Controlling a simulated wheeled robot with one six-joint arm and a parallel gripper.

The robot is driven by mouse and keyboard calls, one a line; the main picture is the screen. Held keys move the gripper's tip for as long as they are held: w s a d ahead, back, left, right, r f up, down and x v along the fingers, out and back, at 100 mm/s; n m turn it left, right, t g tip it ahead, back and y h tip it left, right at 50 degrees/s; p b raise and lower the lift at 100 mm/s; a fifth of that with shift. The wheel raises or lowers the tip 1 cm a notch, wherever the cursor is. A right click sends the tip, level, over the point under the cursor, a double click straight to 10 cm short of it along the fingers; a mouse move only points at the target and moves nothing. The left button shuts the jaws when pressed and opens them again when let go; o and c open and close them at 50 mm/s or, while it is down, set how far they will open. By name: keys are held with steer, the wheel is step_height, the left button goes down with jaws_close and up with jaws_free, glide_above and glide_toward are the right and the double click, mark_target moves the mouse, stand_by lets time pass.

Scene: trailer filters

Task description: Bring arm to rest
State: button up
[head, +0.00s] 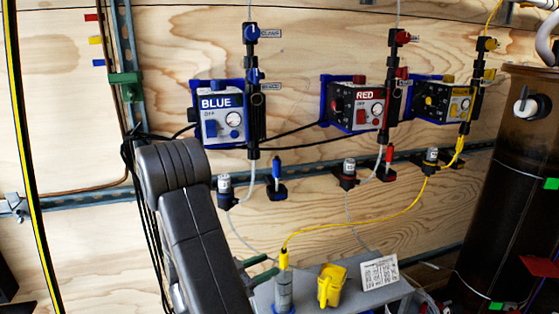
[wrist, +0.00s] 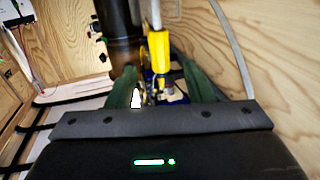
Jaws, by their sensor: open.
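My gripper (wrist: 160,88) shows two dark green fingers spread apart in the wrist view, with nothing clamped between them. A yellow hose fitting (wrist: 159,48) stands upright ahead, between the finger lines in that view. In the head view, my green fingers (head: 259,270) are low in the middle, just left of the yellow fitting (head: 283,260) on top of a clear cylinder (head: 284,291). I cannot tell whether they touch it. My dark grey arm reaches up in front of the wall and hides part of it.
The blue box (head: 221,116), red box (head: 357,107) and yellow box (head: 443,102) hang on the plywood wall. A yellow hose (head: 375,222) loops to the fitting. A yellow block (head: 331,286) and white label (head: 380,272) are on the grey shelf. A dark tank (head: 505,190) stands right.

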steer(key=b+x, duration=0.1)
steer(key=x, duration=0.7)
steer(key=shift+w+d+r, duration=0.15)
steer(key=shift+d+r, duration=0.1)
steer(key=shift+s+a+f, duration=0.2)
steer(key=shift+s+a, duration=0.05)
steer(key=shift+a, duration=0.15)
steer(key=p+v, duration=0.2)
steer(key=v, duration=1.1)
steer(key=b+x, duration=0.2)
steer(key=x, duration=1.1)
steer(key=shift+w+d, duration=0.1)
steer(key=shift+d, duration=0.2)
step_height(320, 180, up, 10)
steer(key=p, duration=0.7)
glide_above(281, 260)
steer(key=x, duration=0.3)
steer(key=shift+w, duration=0.2)
